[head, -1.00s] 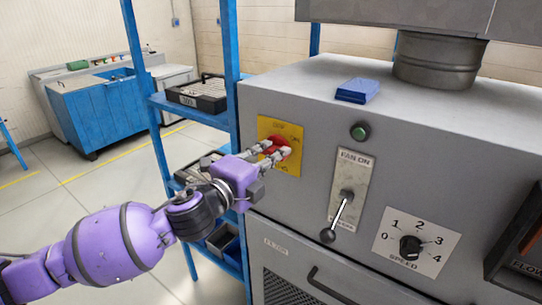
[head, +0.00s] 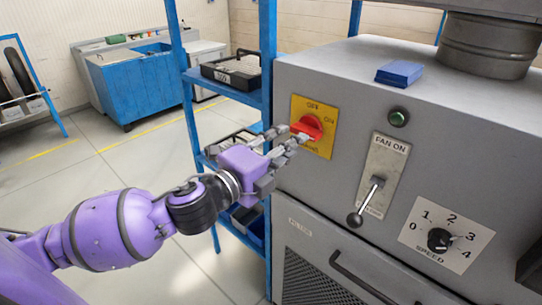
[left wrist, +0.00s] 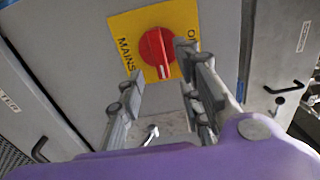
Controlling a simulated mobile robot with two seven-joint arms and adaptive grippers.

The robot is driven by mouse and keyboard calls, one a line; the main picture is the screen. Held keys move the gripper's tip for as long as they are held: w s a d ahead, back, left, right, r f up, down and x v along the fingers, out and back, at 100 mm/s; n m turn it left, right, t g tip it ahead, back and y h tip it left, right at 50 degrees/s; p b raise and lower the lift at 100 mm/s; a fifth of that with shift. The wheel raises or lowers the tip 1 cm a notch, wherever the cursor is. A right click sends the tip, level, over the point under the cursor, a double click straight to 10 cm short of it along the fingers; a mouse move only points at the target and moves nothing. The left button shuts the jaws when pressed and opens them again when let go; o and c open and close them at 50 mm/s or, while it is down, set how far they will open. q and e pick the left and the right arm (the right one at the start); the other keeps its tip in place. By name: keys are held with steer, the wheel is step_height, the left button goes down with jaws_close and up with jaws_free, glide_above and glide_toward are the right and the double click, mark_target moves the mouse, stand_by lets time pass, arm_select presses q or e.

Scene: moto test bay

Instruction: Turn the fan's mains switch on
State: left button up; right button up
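The fan's mains switch (head: 309,127) is a red rotary knob on a yellow plate (head: 325,148) on the grey cabinet's front. In the left wrist view the knob (left wrist: 157,48) lies just beyond and between the fingertips, its white mark at the picture's bottom edge of the knob. My right gripper is not in view.
Right of the switch are a green lamp (head: 398,117), a FAN ON lever (head: 367,200) tilted down, and a SPEED dial (head: 438,239). A blue box (head: 399,72) lies on the cabinet. A blue shelf rack (head: 268,60) stands close behind my left gripper.

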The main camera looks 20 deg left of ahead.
arm_select(q)
steer(key=v, duration=0.6)
steer(key=shift+d, duration=0.1)
stand_by(0.3)
steer(key=s+a+f+n+g+y, duration=0.1)
steer(key=a+f+n+g+y, duration=0.15)
steer(key=f+n, duration=0.65)
steer(key=a+f+n+g+y, duration=0.1)
steer(key=a+f+n+y, duration=0.15)
steer(key=f, duration=1.15)
steer(key=s+d+f+n+g, duration=0.2)
steer(key=s+f+n, duration=0.3)
steer(key=s+f, duration=0.5)
steer(key=s+d+f+n+g, duration=0.2)
steer(key=s+d+f+n, duration=0.2)
steer(key=s+f, duration=0.7)
step_height(320, 180, down, 3)
steer(key=shift+s+n+y, duration=0.2)
steer(key=shift+n+y, duration=0.2)
steer(key=shift+n, duration=0.25)
